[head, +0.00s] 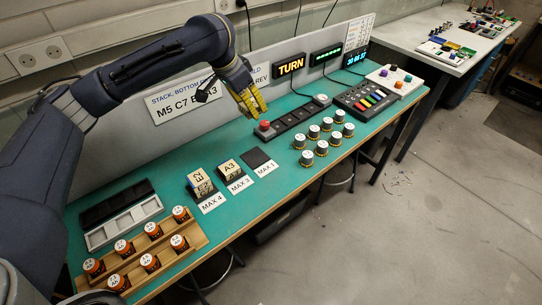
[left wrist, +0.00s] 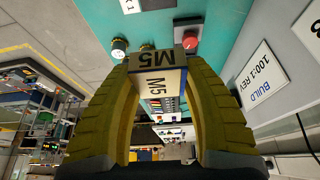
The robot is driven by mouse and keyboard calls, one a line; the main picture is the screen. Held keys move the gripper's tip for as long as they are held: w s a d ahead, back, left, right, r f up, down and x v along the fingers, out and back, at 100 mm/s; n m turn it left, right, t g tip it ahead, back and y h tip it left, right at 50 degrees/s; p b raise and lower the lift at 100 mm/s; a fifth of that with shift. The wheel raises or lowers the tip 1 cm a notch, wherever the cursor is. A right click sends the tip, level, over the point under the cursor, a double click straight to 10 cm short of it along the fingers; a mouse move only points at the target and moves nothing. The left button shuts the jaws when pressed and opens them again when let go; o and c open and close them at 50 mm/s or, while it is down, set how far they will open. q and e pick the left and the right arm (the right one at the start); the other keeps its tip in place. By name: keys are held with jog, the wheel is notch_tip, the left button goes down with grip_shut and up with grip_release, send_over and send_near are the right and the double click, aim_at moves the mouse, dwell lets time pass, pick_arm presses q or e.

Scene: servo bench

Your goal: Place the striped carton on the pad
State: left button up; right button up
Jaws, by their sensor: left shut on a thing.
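My left gripper (head: 249,103) hangs above the bench near a red button. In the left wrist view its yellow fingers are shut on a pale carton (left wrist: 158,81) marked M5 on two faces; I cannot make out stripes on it. A black pad (head: 257,158) lies bare behind the MAX 1 label. Cartons (head: 199,181) stand behind the MAX 4 label, with dark printing on the lower part. My right gripper is not in view.
The red button (head: 264,125) sits on a dark strip (head: 300,115). A wooden rack (head: 196,228) with orange jars and a pale tray (head: 120,224) are at the left. The green bench top is clear between the pads and knobs.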

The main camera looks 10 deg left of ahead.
aim_at(257, 156)
pick_arm(q)
jog(key=shift+w+f, duration=0.25)
jog(key=shift+f, duration=0.15)
notch_tip(257, 156, down, 19)
jog(key=shift+f, duration=0.1)
dwell(0.4)
jog(key=shift+a+f, duration=0.1)
jog(key=shift+f, duration=0.05)
jog(key=o, duration=1.2)
jog(key=shift+o, duration=0.2)
jog(key=shift+s+r, duration=0.1)
jog(key=shift+r, duration=0.4)
jog(key=v, duration=1.1)
jog(key=shift+r, duration=0.15)
